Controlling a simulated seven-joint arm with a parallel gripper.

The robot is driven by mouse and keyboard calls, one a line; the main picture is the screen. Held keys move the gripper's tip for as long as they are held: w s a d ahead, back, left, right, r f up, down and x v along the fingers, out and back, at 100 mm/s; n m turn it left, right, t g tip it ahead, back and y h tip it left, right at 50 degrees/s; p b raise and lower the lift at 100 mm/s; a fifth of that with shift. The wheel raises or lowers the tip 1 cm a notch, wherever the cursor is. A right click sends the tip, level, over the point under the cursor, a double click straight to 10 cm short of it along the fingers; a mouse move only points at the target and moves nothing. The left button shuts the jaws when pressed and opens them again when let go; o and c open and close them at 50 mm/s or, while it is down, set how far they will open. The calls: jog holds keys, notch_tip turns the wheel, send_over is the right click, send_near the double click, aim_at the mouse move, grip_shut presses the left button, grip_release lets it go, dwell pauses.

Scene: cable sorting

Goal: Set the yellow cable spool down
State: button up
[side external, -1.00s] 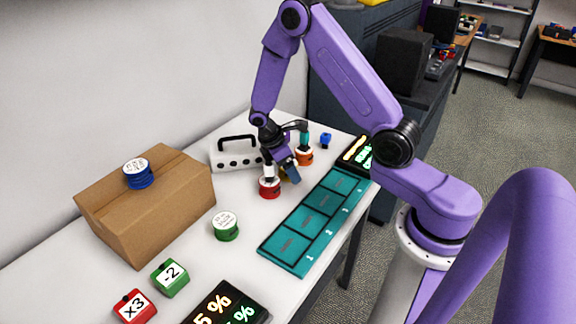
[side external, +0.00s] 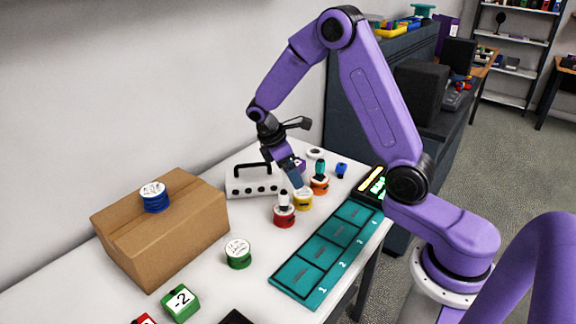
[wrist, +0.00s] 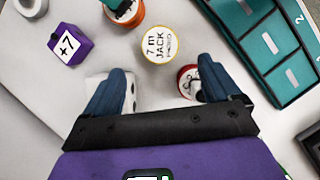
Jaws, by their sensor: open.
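The yellow cable spool (side external: 303,202) stands upright on the white table, between a red spool and an orange spool. In the wrist view its white labelled top (wrist: 168,44) faces up, beyond the fingertips and apart from them. My gripper (side external: 298,184) is just above the yellow spool, and its blue fingers (wrist: 165,82) are spread wide with nothing between them. The red spool (side external: 284,217) has a white piece on top and is partly behind a finger in the wrist view. The orange spool (side external: 320,187) carries a teal piece.
A teal mat (side external: 312,291) with numbered compartments lies to the right, its cells empty of spools. A green spool (side external: 238,256), a cardboard box (side external: 170,243) bearing a blue spool (side external: 155,201), and a white power unit (side external: 250,182) stand nearby. A purple block (wrist: 68,46) shows in the wrist view.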

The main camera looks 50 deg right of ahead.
jog(key=shift+t, duration=0.6)
jog(key=s+a+r, duration=0.1)
jog(key=a, duration=0.1)
jog(key=s+a+r, duration=0.1)
jog(key=a+r, duration=0.1)
jog(key=s+a+r, duration=0.1)
jog(key=a, duration=0.1)
jog(key=shift+s+r, duration=0.15)
jog(key=shift+r, duration=0.1)
jog(key=s+a+r+y, duration=0.2)
jog(key=s, duration=1)
jog(key=s+a+r+n+t+y, duration=0.1)
jog(key=s+a+r+y, duration=0.1)
jog(key=s, duration=1)
jog(key=shift+s+a+r, duration=0.2)
jog(key=shift+s+a, duration=0.1)
jog(key=shift+a, duration=0.45)
